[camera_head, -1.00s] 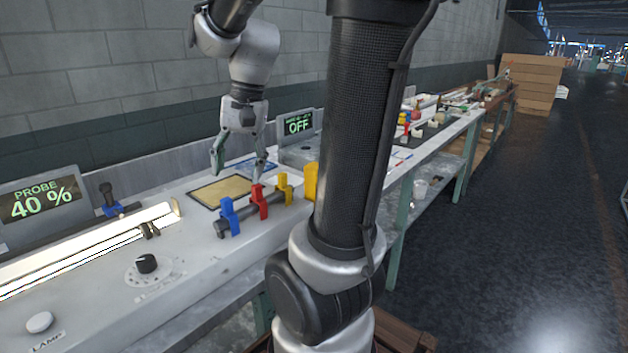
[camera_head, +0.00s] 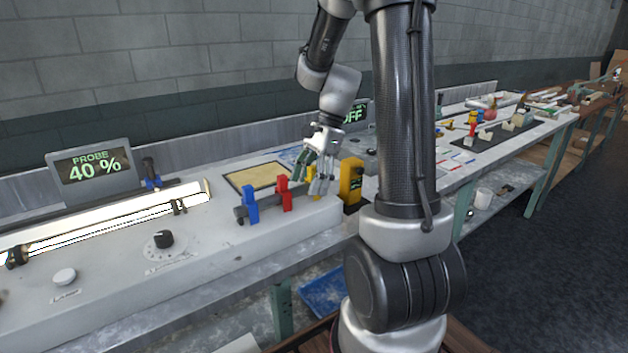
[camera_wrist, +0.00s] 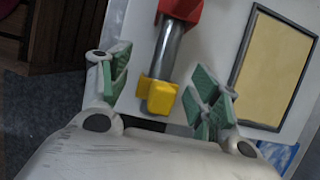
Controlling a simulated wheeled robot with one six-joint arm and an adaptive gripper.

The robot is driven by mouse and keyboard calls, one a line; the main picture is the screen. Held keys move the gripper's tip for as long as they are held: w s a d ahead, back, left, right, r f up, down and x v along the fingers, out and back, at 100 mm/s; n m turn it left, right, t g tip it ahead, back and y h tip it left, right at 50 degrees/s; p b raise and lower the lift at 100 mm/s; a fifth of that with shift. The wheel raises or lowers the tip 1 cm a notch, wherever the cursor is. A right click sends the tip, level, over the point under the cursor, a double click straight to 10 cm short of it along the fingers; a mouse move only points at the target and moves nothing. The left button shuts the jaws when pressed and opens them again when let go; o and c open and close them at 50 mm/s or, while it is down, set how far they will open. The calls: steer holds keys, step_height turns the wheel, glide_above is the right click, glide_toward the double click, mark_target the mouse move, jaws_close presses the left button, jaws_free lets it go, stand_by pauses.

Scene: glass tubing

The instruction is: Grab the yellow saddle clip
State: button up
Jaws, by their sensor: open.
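The yellow saddle clip (camera_wrist: 157,94) sits on the end of a grey rod (camera_wrist: 171,55) in the wrist view. In the head view the clip (camera_head: 311,171) is partly hidden by my gripper (camera_head: 316,178). In the wrist view my gripper (camera_wrist: 165,90) is open, with its green-padded fingers on either side of the clip and apart from it. A red clip (camera_head: 284,193) and a blue clip (camera_head: 251,204) sit further along the same rod.
A yellow device (camera_head: 351,182) stands close to the right of my gripper. A framed tan pad (camera_head: 257,177) lies behind the rod. A lit glass tube (camera_head: 110,217), a dial (camera_head: 164,239) and a probe display (camera_head: 90,170) are to the left.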

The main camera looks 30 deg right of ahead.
steer(key=shift+a+f, duration=0.25)
steer(key=shift+f, duration=0.35)
steer(key=c, duration=0.8)
steer(key=shift+c, duration=0.2)
steer(key=shift+r, duration=0.2)
